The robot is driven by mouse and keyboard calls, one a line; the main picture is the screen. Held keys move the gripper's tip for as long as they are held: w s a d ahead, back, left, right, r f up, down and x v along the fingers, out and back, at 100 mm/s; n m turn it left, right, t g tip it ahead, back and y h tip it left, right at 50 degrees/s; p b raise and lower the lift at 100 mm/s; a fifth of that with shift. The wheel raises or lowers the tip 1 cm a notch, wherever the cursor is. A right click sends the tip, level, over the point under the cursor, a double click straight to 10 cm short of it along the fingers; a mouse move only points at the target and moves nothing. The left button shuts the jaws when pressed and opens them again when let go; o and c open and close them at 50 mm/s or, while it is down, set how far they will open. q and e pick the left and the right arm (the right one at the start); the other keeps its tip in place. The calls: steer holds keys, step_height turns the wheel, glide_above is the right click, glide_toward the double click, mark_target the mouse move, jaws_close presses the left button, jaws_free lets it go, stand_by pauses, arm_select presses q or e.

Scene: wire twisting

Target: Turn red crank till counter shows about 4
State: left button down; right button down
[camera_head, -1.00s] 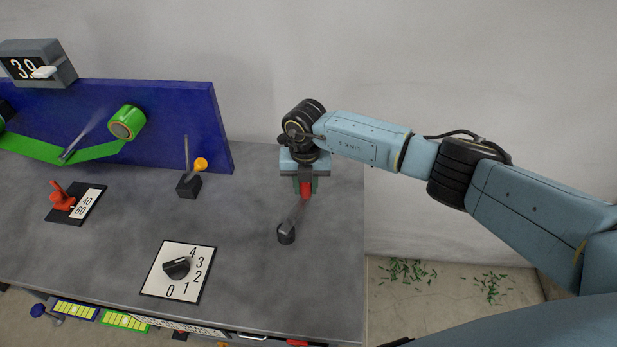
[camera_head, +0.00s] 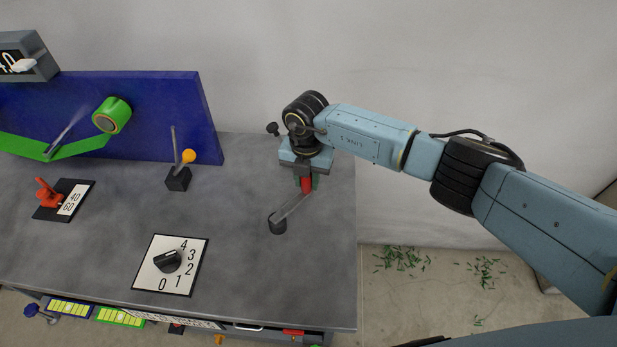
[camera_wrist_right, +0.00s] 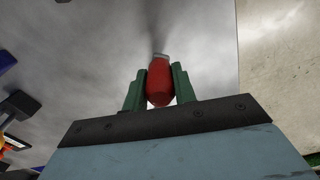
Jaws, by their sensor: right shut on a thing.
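The crank has a grey arm (camera_head: 293,207) on a dark round hub (camera_head: 278,224) near the bench's right side. Its red handle (camera_head: 307,184) is at the far end of that arm, up and to the right of the hub. My right gripper (camera_head: 306,182) is shut on the red handle. In the right wrist view the red handle (camera_wrist_right: 160,82) sits between the two green fingers. The counter (camera_head: 22,58) is at the top left, partly cut off by the picture edge; its visible digits look like the end of "4.0". My left gripper is not in view.
A small lever with an orange knob (camera_head: 187,157), a red switch (camera_head: 48,194) and a blue board with a green roller (camera_head: 112,115) are further left. Bare bench (camera_head: 240,180) surrounds the crank.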

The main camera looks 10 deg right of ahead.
steer(key=c, duration=1.1)
jaws_free()
step_height(320, 180, up, 13)
steer(key=shift+r, duration=0.2)
stand_by(0.6)
